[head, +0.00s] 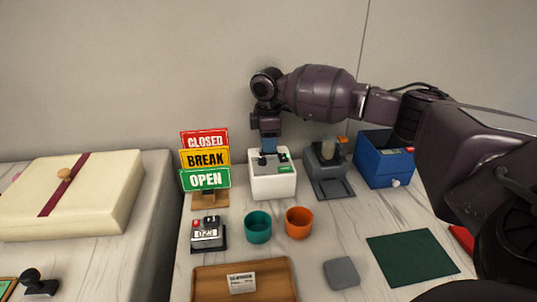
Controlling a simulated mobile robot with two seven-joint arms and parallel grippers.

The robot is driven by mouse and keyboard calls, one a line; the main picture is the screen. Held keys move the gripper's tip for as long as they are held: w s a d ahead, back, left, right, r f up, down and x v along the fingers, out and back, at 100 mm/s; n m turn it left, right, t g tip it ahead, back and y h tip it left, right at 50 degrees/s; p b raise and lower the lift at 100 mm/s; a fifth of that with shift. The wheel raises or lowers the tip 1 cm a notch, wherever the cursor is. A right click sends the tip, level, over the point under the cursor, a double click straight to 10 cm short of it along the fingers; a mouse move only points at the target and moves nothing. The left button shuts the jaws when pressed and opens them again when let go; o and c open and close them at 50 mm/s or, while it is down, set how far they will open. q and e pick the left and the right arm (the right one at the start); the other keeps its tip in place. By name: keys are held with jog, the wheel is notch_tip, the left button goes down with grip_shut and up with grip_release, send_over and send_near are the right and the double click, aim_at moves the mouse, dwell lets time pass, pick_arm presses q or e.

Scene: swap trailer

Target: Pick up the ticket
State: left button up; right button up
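A small white card with black print, which looks like a ticket (241,283), rests at the wooden tray (215,283) at the bottom of the view. Its print is too small to read. My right gripper (270,157) points down at the top of a white box (272,187) with a green label, well behind the card. Its fingertips are small and dark there, and I cannot tell whether they are open or shut, or whether they touch anything. Any slip at the box's top is hidden by the gripper. My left gripper is not in view.
CLOSED, BREAK and OPEN signs (205,160) stand left of the white box. A grey device (328,168) and a blue box (380,165) stand right. In front are a counter (208,234), teal cup (258,228), orange cup (299,222), grey block (341,272) and green mat (412,257).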

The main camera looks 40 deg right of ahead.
jog(key=shift+f, duration=0.15)
dwell(0.4)
grip_shut()
